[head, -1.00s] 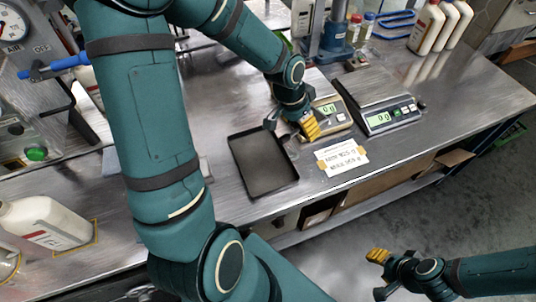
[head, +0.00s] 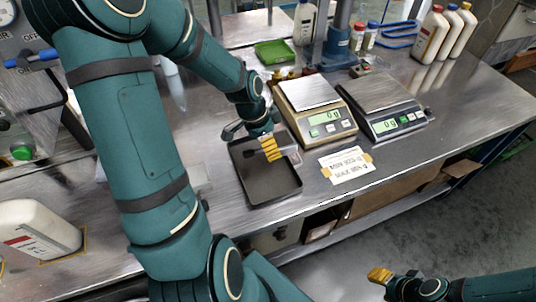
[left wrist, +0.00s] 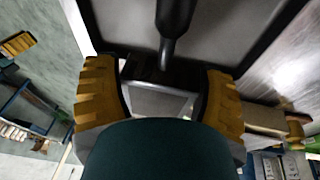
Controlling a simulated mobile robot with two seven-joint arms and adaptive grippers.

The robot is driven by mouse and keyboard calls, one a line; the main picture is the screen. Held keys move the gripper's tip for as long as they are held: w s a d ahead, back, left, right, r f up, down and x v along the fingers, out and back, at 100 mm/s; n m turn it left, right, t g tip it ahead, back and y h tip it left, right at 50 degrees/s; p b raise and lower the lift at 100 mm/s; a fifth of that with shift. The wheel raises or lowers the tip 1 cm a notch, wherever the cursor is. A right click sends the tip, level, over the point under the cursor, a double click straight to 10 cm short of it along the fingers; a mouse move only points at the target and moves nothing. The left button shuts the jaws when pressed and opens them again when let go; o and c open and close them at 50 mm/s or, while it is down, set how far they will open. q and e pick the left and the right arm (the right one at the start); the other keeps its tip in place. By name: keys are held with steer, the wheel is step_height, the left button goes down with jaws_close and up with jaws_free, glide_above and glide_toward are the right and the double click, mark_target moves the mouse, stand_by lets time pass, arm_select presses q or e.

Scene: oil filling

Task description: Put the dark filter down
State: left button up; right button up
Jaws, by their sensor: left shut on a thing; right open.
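My left gripper (head: 271,149) is over the shallow black tray (head: 272,199), near its back right part. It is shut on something. In the left wrist view a dark rod-like part, which I take to be the dark filter (left wrist: 175,22), reaches up from between the two yellow fingers, in front of the grey tray floor. The rest of it is hidden by the gripper. Whether it touches the tray floor is not clear. My right gripper (head: 380,275) is open and empty, low at the right, out past the bench edge.
Two scales, a beige one (head: 326,124) and a grey one (head: 390,122), stand right of the tray. A paper label (head: 346,165) lies in front of them. A green tray (head: 272,53) and bottles stand behind. A white jug (head: 38,230) is at the left.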

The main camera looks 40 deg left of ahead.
arm_select(q)
steer(key=shift+f+b, duration=0.45)
steer(key=shift+f, duration=1.35)
steer(key=shift+f+b, duration=0.35)
steer(key=shift+f, duration=0.15)
steer(key=shift+f, duration=0.1)
steer(key=o, duration=1.2)
steer(key=shift+o, duration=0.2)
